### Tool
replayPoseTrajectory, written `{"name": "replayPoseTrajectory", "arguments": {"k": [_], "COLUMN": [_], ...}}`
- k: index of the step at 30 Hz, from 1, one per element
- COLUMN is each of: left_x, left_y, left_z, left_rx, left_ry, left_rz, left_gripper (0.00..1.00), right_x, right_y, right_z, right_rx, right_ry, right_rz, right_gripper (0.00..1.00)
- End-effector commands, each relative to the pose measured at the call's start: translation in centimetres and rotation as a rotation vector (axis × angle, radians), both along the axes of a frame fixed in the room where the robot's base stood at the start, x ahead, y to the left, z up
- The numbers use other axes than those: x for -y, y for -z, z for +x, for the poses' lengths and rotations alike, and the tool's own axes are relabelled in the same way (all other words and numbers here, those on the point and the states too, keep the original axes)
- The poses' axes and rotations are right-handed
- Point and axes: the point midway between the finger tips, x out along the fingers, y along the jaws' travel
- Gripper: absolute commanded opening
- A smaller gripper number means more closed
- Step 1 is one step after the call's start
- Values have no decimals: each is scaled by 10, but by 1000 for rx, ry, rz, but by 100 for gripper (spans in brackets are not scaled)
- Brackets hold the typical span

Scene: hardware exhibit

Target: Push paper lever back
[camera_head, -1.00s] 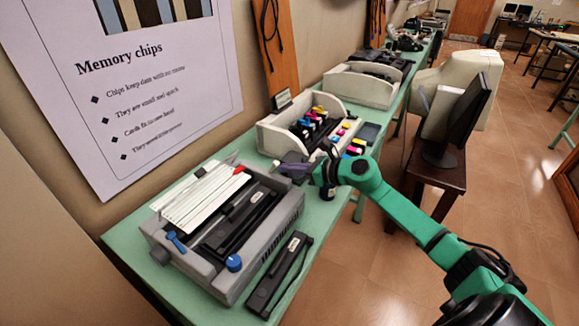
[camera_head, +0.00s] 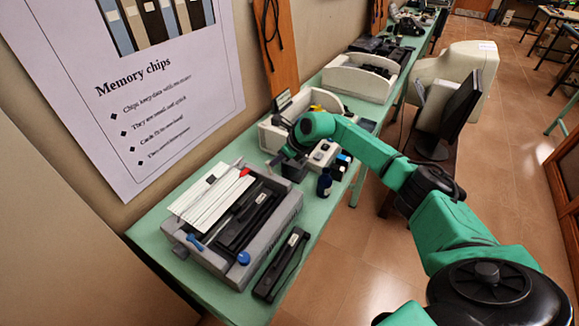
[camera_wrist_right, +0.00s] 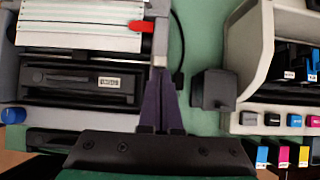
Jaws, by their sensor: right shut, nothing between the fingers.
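The grey printer (camera_head: 222,262) sits on the green table, with white paper (camera_head: 210,195) in its rear feed. A small red-tipped lever (camera_head: 245,172) stands at the paper's right end. It also shows in the right wrist view as a red lever tip (camera_wrist_right: 140,26) at the printer's upper right corner. My right gripper (camera_wrist_right: 160,85) is shut and empty, its purple fingers beside the printer's right side, below the red tip in the wrist view and apart from it. In the head view my right arm largely hides that gripper. My left gripper is not in view.
A black cartridge unit (camera_head: 280,265) lies in front of the printer. A thin black cable (camera_wrist_right: 181,50) runs near the fingers.

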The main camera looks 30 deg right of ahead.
Motion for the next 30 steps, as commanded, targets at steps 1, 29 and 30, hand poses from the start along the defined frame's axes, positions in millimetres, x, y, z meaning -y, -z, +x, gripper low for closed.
{"name": "replayPoseTrajectory", "arguments": {"k": [1, 29, 30], "left_x": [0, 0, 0], "left_y": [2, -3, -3], "left_z": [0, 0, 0], "left_rx": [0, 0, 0], "left_ry": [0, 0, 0], "left_rz": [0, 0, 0], "left_gripper": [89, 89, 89], "right_x": [-1, -4, -4], "right_y": [2, -16, -16], "right_z": [2, 6, 6], "right_rx": [2, 7, 7], "right_ry": [2, 0, 0], "right_rz": [3, 7, 7], "right_gripper": [0, 0, 0]}}
